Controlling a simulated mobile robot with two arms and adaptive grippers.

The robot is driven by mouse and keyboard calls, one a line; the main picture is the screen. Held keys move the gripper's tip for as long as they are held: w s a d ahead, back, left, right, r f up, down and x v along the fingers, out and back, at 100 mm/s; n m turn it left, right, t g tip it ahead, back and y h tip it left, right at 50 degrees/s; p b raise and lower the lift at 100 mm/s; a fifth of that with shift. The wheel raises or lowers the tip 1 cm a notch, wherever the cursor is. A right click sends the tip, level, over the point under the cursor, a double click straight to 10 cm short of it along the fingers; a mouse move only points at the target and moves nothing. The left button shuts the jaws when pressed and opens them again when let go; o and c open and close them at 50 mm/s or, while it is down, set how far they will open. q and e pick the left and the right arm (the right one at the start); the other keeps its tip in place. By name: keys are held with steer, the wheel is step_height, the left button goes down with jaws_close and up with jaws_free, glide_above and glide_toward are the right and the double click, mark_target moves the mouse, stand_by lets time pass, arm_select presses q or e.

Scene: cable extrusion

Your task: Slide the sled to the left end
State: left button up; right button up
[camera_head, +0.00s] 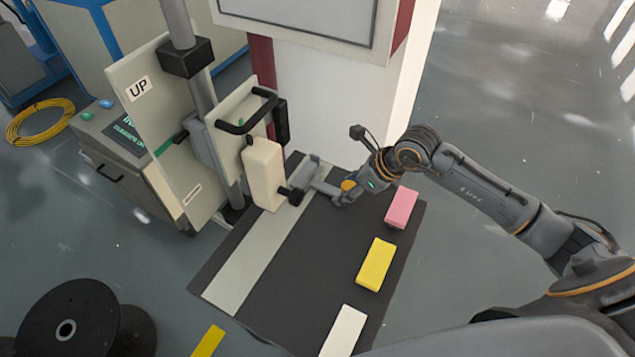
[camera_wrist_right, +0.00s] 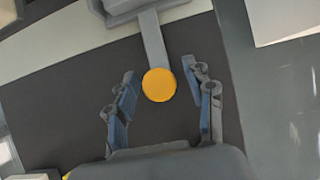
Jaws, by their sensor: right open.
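The sled (camera_head: 309,172) looks like a grey piece at the far end of the dark mat, beside the cream block. A grey bar runs from it to a round orange knob (camera_head: 348,185). In the right wrist view, the bar (camera_wrist_right: 153,40) ends in the orange knob (camera_wrist_right: 159,85). My right gripper (camera_head: 345,193) is at the knob. It also shows in the right wrist view (camera_wrist_right: 160,78), open, with one blue-padded finger on each side of the knob and visible gaps between. My left gripper is not in view.
The dark mat (camera_head: 300,280) carries a pale strip (camera_head: 250,262). Pink (camera_head: 402,208), yellow (camera_head: 376,265) and white (camera_head: 344,330) blocks lie along its right side. A cream block (camera_head: 263,172) and upright panel (camera_head: 150,110) stand left. A black spool (camera_head: 75,325) is front left.

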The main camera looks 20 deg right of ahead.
steer(key=c, duration=1)
steer(key=shift+o, duration=0.2)
steer(key=shift+s+a, duration=2.35)
steer(key=shift+a, duration=0.3)
steer(key=shift+s+a, duration=2.35)
steer(key=shift+a, duration=0.25)
steer(key=shift+s+a+b, duration=0.4)
steer(key=shift+s+a, duration=1.95)
steer(key=shift+a, duration=0.25)
